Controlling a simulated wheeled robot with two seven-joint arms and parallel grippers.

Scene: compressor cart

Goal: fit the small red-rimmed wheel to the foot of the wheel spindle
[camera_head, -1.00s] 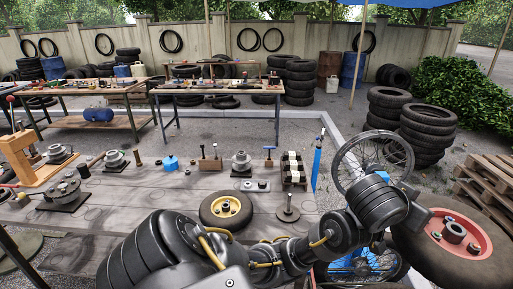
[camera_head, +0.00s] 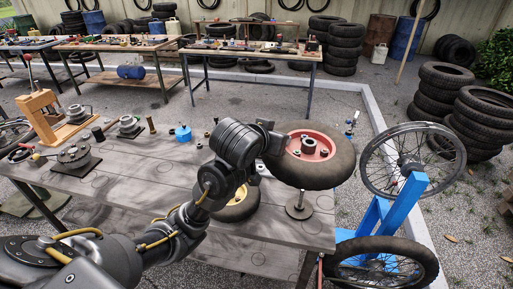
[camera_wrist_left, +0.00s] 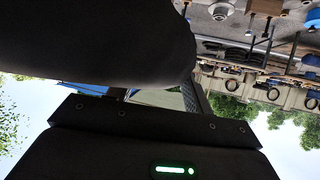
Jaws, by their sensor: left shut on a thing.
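The small red-rimmed wheel (camera_head: 309,147), a thick black tyre on a red rim, is held up over the right end of the grey table. My left gripper (camera_head: 277,142) is shut on its left side; its fingertips are mostly hidden. In the left wrist view the dark tyre (camera_wrist_left: 90,40) fills the upper left, beside a finger of my left gripper (camera_wrist_left: 190,97). The wheel spindle (camera_head: 299,208), a short post on a round foot, stands on the table below the wheel in the picture. My right gripper is not in view.
A yellow-rimmed wheel (camera_head: 236,208) lies on the table, partly behind my arm. A blue stand (camera_head: 390,212) and spoked wheels (camera_head: 412,160) are just right of the table edge. Several hub parts (camera_head: 128,126) and a blue piece (camera_head: 183,133) occupy the table's back left.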

